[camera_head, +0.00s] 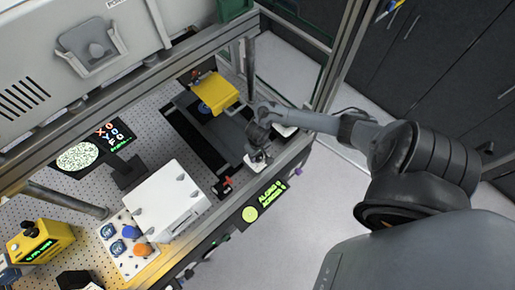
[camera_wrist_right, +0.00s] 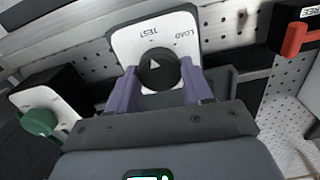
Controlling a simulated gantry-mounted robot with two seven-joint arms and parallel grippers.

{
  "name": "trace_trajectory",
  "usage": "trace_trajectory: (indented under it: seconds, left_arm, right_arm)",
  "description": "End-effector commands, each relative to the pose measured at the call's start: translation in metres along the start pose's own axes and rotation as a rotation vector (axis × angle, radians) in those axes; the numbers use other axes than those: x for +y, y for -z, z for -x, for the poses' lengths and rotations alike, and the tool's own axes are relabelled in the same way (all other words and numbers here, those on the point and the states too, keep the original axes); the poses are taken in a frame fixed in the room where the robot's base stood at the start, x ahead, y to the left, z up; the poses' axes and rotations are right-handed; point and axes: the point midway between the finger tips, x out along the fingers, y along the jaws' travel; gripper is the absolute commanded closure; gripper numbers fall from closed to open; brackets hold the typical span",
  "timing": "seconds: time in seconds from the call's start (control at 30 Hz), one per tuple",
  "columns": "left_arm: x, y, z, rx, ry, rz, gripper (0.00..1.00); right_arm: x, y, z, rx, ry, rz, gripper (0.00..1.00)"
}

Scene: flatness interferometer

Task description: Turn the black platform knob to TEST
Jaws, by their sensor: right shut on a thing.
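The black platform knob (camera_wrist_right: 158,72) sits on a white plate (camera_wrist_right: 125,42) marked TEST and LOAD, both lettered upside down in the right wrist view. A white triangle on the knob's face points up the picture, toward the TEST side; its exact alignment is hard to tell. My right gripper (camera_wrist_right: 160,88) has its two purple fingers on either side of the knob, shut on it. In the head view my right gripper (camera_head: 257,157) reaches in from the right at the frame's front edge and hides the knob. My left gripper is not in view.
A red lever (camera_wrist_right: 294,40) by a FREE label is right of the knob in the wrist view; a green knob (camera_wrist_right: 40,122) is at left. In the head view a yellow block (camera_head: 218,92) stands beyond my gripper, and a white box (camera_head: 168,202) stands to the left.

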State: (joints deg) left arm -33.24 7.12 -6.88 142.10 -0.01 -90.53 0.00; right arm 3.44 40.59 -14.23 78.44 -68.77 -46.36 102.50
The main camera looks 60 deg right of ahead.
Motion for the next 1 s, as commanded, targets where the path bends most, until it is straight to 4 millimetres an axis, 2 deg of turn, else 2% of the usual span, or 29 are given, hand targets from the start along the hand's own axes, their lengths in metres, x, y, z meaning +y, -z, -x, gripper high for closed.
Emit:
trace_trajectory:
  seconds: [0.03, 0.07, 0.2, 0.23, 0.53, 0.67, 0.77, 1.0]
  left_arm:
    - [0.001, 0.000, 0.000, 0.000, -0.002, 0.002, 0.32]
    - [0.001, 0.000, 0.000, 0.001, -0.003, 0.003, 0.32]
    - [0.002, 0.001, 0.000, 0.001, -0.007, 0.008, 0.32]
    - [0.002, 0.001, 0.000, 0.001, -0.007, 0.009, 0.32]
    - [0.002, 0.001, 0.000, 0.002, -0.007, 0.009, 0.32]
    - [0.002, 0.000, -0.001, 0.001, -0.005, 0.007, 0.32]
    - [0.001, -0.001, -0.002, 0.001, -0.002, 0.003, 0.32]
    - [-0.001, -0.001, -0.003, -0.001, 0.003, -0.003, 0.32]
  right_arm:
    - [0.000, 0.000, 0.001, 0.001, 0.001, -0.001, 0.80]
    - [0.000, 0.001, 0.001, 0.001, 0.001, -0.001, 0.48]
    - [0.000, 0.001, 0.001, 0.001, 0.001, -0.001, 0.27]
    - [0.000, 0.001, 0.001, 0.001, 0.001, -0.001, 0.24]
    - [0.000, 0.001, 0.001, 0.001, 0.000, 0.000, 0.24]
    - [0.000, 0.001, 0.008, 0.001, 0.001, 0.001, 0.24]
    - [0.000, 0.002, 0.020, 0.003, 0.001, 0.001, 0.24]
    - [0.001, 0.003, 0.063, 0.009, -0.002, 0.006, 0.24]
